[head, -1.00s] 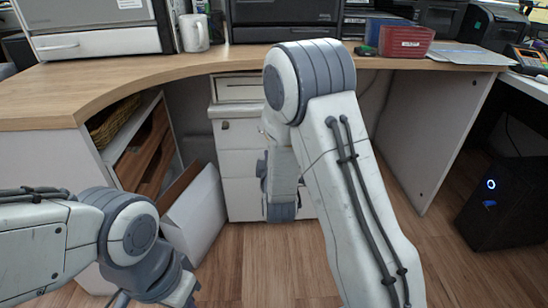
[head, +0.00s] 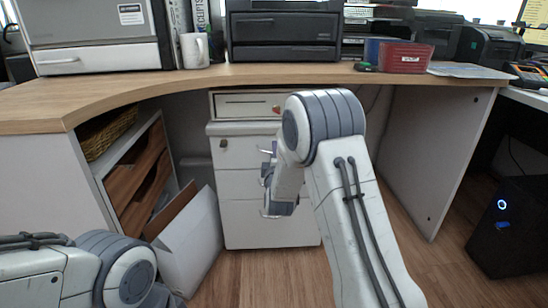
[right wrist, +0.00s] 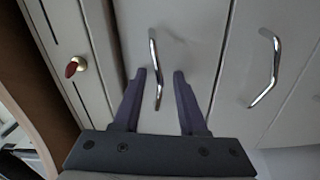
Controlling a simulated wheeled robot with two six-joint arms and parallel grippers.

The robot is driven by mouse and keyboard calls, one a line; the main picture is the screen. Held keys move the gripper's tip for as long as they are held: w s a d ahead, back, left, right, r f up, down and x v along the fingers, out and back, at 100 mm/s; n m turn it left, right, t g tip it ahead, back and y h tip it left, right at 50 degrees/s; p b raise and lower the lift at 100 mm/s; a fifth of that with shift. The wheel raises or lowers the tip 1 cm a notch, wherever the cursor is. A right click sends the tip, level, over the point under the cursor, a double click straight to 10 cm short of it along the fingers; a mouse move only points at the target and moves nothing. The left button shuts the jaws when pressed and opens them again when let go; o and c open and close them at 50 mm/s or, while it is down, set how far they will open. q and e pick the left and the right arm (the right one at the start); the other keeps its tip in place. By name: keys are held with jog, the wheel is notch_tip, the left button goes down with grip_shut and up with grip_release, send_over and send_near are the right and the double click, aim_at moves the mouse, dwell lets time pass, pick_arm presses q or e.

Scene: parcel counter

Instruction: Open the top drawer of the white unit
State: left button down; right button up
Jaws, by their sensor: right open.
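The white unit (head: 233,210) is a drawer pedestal under the counter. It has a lock at the upper left of its top drawer (head: 230,160). My right gripper (head: 266,172) is in front of the unit, partly hidden behind my own arm. In the right wrist view, the open right gripper (right wrist: 160,75) has one finger on each side of a chrome bar handle (right wrist: 155,65), with gaps between. I cannot tell how deep the handle sits between them. A second chrome handle (right wrist: 268,68) is on the neighbouring drawer front. The drawers look shut. My left gripper is out of frame.
A shallow drawer front (head: 240,105) with a reddish knob (right wrist: 75,66) sits above the unit. The wooden counter (head: 190,80) overhangs it, bearing a mug and printers. A white box (head: 190,240) stands left of the unit. A black computer (head: 515,225) stands at right.

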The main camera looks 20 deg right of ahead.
jog(key=shift+w, duration=0.1)
grip_shut()
dwell(1.4)
